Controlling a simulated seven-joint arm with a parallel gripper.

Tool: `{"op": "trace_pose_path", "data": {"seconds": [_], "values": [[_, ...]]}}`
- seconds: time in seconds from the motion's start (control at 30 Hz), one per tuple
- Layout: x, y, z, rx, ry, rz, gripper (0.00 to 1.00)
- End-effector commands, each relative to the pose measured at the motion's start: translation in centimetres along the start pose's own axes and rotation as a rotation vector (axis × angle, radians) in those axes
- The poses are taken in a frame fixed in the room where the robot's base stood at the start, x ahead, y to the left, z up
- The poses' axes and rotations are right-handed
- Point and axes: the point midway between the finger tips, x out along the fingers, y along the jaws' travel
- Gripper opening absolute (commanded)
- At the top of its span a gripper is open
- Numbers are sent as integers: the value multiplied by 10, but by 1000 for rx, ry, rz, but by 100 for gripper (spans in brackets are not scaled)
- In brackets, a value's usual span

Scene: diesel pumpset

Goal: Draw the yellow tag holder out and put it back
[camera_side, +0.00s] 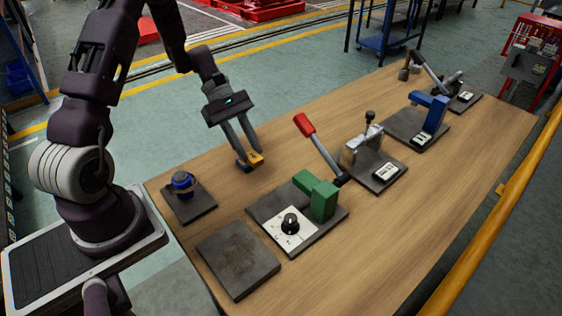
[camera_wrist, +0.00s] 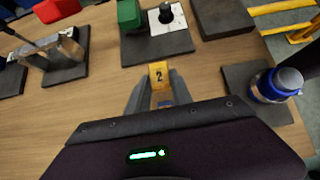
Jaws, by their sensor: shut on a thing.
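A small yellow tag holder (camera_side: 255,159) is between the fingertips of my gripper (camera_side: 249,163), close to the wooden table top. My gripper is shut on it. In the wrist view the yellow tag holder (camera_wrist: 158,75) shows a dark number 2 and sits between the two fingers (camera_wrist: 157,90). I cannot tell from these frames whether its lower end touches the table. The fingers hide part of it.
A black knob (camera_side: 290,222) with a white dial, a green block (camera_side: 318,194) and a red-handled lever (camera_side: 318,143) stand ahead. A bare dark plate (camera_side: 238,258) lies at the front. The table's back-left area is clear.

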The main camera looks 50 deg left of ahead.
Motion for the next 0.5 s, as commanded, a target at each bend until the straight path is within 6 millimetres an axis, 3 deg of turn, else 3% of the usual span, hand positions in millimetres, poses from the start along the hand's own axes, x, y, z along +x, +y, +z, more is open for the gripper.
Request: {"op": "trace_pose_path", "data": {"seconds": [0.1, 0.2, 0.5], "values": [[-20, -30, -25, -7, -3, 4, 4], [-29, -48, -37, -3, -6, 1, 4], [-32, -56, -41, 1, -8, -2, 4]]}}
